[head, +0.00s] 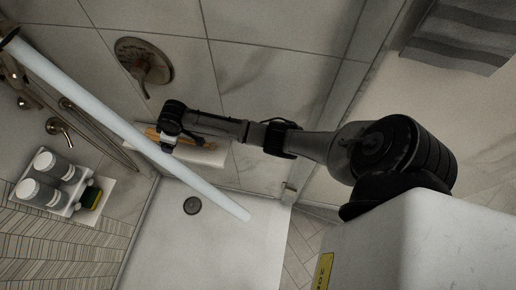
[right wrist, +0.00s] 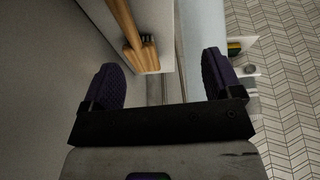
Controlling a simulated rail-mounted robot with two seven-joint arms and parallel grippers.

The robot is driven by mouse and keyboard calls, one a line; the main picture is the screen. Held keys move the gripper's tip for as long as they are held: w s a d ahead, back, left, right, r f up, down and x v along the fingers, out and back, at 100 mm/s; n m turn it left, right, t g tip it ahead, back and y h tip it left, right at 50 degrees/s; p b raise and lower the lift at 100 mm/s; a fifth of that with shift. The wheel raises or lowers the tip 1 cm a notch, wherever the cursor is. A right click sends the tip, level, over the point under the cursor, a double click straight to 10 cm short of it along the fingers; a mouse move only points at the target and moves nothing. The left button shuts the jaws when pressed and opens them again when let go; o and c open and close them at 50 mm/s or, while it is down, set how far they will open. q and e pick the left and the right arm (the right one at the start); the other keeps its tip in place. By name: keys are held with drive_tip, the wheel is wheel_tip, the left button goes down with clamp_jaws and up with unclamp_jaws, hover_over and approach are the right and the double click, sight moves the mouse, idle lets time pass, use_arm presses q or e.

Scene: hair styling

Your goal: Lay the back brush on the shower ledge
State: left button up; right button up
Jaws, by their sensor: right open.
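The back brush (head: 153,134) is a wooden stick-like thing that lies on the white shower ledge (head: 214,156). In the right wrist view the brush (right wrist: 128,28) shows its wooden handle and dark bristles, resting along the ledge (right wrist: 160,22). My right gripper (head: 170,140) is over the ledge, partly in front of the brush. In the right wrist view my right gripper (right wrist: 160,80) has its two dark fingers spread wide with nothing between them. The brush lies ahead of the fingertips, apart from them. My left gripper is not in view.
A pale bar (head: 150,145) crosses the head view diagonally in front of the ledge. A white caddy (head: 62,207) with bottles and a yellow-green sponge (head: 91,198) is at the left. A shower valve (head: 144,62) is on the wall. The shower floor (head: 225,240) is clear.

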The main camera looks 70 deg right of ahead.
drive_tip(key=s+a+f+n, duration=0.1)
drive_tip(key=s+a+f, duration=0.15)
drive_tip(key=s, duration=0.25)
drive_tip(key=s+a+f, duration=0.2)
drive_tip(key=s+a, duration=0.2)
drive_tip(key=s, duration=0.1)
drive_tip(key=s+a+r, duration=0.2)
drive_tip(key=s, duration=1.2)
drive_tip(key=s+a+r+m, duration=0.1)
drive_tip(key=s+a+r, duration=0.1)
drive_tip(key=s, duration=1.1)
drive_tip(key=shift+s+a+r+g, duration=0.3)
drive_tip(key=shift+s+r, duration=0.05)
drive_tip(key=shift+r, duration=0.3)
